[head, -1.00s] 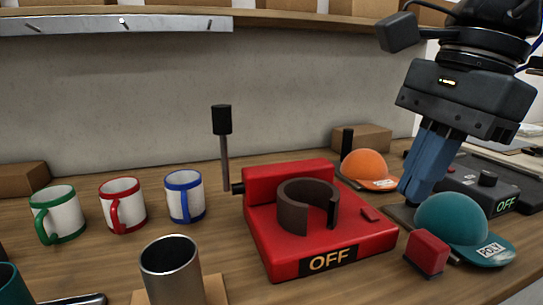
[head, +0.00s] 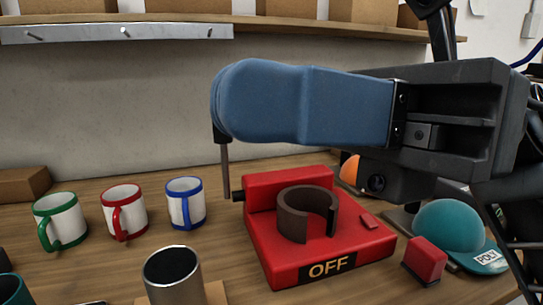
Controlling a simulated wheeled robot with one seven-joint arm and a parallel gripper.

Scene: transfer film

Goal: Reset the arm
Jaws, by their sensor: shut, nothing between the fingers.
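My gripper (head: 222,100) is raised above the bench and points left across the middle of the head view. Its blue fingers are shut with nothing between them. It is close to the camera and hides the top of the press lever and part of the orange cap. Below it sits the red mug press (head: 345,257) with a dark open ring clamp (head: 292,223) and a sign reading OFF. The fingers appear apart from the press.
White mugs with green (head: 62,222), red (head: 124,212) and blue (head: 186,203) trim stand at left. A metal tumbler (head: 172,278) stands in front. A teal cap (head: 447,226), orange cap (head: 348,169) and small red block (head: 425,259) are at right. A shelf (head: 290,30) runs above.

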